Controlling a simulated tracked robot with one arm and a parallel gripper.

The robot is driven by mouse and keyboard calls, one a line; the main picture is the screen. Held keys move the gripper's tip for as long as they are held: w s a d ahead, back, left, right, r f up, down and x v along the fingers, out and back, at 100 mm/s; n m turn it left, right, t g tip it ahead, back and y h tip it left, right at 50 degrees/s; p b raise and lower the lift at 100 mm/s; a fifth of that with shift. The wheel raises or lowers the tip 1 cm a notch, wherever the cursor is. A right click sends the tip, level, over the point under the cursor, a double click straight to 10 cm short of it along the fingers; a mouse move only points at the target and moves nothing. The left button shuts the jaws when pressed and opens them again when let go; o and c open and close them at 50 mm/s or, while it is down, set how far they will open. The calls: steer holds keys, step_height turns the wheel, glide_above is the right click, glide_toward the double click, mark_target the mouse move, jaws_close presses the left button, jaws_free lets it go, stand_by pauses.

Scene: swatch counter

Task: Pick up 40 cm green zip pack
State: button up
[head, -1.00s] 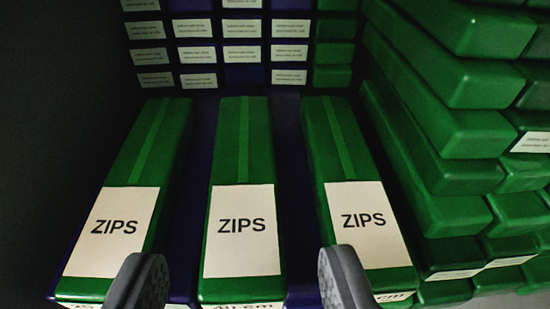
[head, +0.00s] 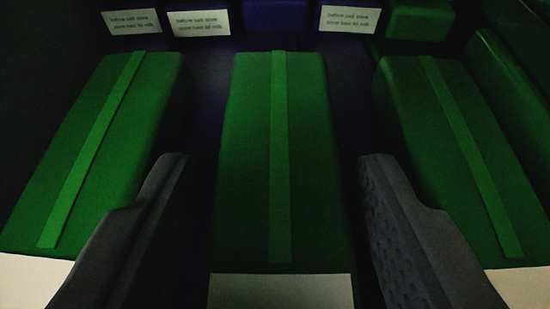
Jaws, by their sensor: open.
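Three green zip packs lie side by side in the head view. The middle green pack (head: 245,170) has a raised strip along its top and the edge of a pale label at its near end. In the earlier frame its front edge reads "40 cm", partly cut off; that edge is now out of view. My gripper (head: 270,190) is open, with one dark finger on each side of the middle pack. Gaps show between the fingers and the pack. Whether the fingers reach below its top is hard to tell.
The left green pack (head: 120,130) and right green pack (head: 440,130) lie close outside my fingers. Behind stand small labelled boxes (head: 200,22), some green and some dark blue. More green packs (head: 505,70) are stacked at the right. Dark gaps separate the three packs.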

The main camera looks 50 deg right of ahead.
steer(key=c, duration=0.8)
steer(key=shift+o, duration=0.2)
steer(key=shift+r, duration=0.1)
